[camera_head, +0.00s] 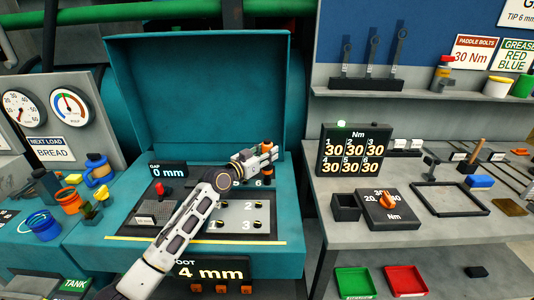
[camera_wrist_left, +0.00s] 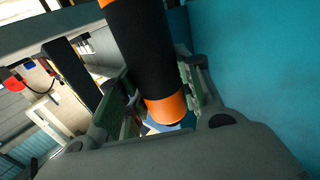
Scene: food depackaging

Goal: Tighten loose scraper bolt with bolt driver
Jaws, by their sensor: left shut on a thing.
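My left gripper (camera_head: 256,158) reaches over the teal machine. It is shut on the bolt driver (camera_wrist_left: 142,45), a black cylinder with orange bands that stands between the fingers in the left wrist view. In the head view the driver's orange ends (camera_head: 267,174) show above and below the gripper, and it looks upright. Beneath is the grey bolt panel (camera_head: 238,215) with numbered dark bolts; 2, 3, 5 and 6 are readable, and my arm covers part of the panel. I cannot tell whether the driver's tip touches a bolt. My right gripper is not in view.
The torque display (camera_head: 354,150) reads 30 at all six positions, with a green light on top. A setting box (camera_head: 390,211) with an orange knob stands on the right bench. The machine's raised teal lid (camera_head: 200,95) stands behind the gripper. The gap display (camera_head: 168,170) reads 0 mm.

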